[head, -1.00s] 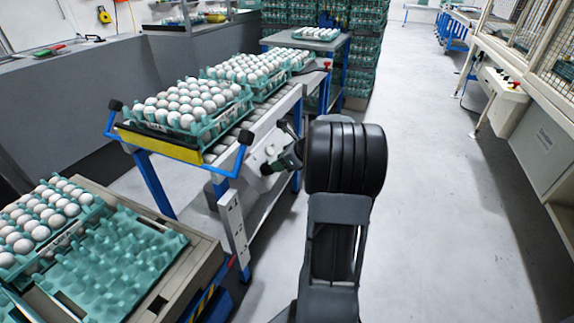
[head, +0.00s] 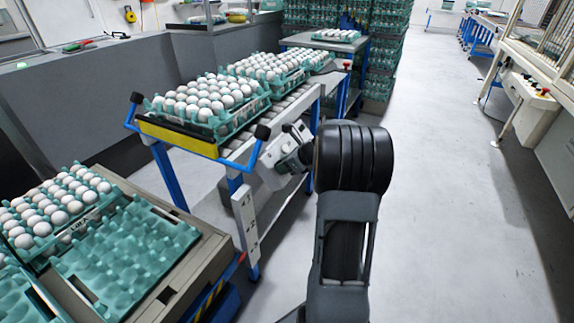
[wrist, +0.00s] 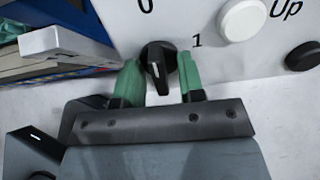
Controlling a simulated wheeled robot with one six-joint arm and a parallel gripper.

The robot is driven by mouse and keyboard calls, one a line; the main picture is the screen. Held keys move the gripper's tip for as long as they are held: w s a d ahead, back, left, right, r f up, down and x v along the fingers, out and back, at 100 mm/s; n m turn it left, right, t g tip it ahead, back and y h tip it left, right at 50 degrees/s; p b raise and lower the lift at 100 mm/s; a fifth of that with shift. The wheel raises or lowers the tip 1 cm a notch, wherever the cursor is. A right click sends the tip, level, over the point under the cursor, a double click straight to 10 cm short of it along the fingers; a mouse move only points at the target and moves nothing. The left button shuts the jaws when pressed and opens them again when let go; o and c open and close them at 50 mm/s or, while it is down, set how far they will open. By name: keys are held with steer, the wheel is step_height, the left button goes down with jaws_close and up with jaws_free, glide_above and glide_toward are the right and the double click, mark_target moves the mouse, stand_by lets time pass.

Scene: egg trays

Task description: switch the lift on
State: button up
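The lift switch is a black rotary knob (wrist: 158,62) with a white mark, on a pale panel with the labels 0 and 1 above it. In the wrist view the two green fingers of my gripper (wrist: 162,82) stand either side of the knob. A gap shows beside its lower end, so the gripper looks open around it. In the head view my gripper (head: 292,160) is at the white control box (head: 272,176) on the side of the conveyor; the knob is hidden there.
A white button (wrist: 242,18) marked Up and a black button (wrist: 303,55) sit right of the knob. Egg trays (head: 240,120) stand on the conveyor, with a blue-handled yellow bar (head: 178,139) at its end. Another tray stack (head: 130,250) is at lower left. The right floor is clear.

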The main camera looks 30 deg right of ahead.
steer(key=shift+w+a+f, duration=0.1)
steer(key=shift+a+f, duration=0.1)
steer(key=shift+a, duration=0.05)
steer(key=shift+c, duration=1.4)
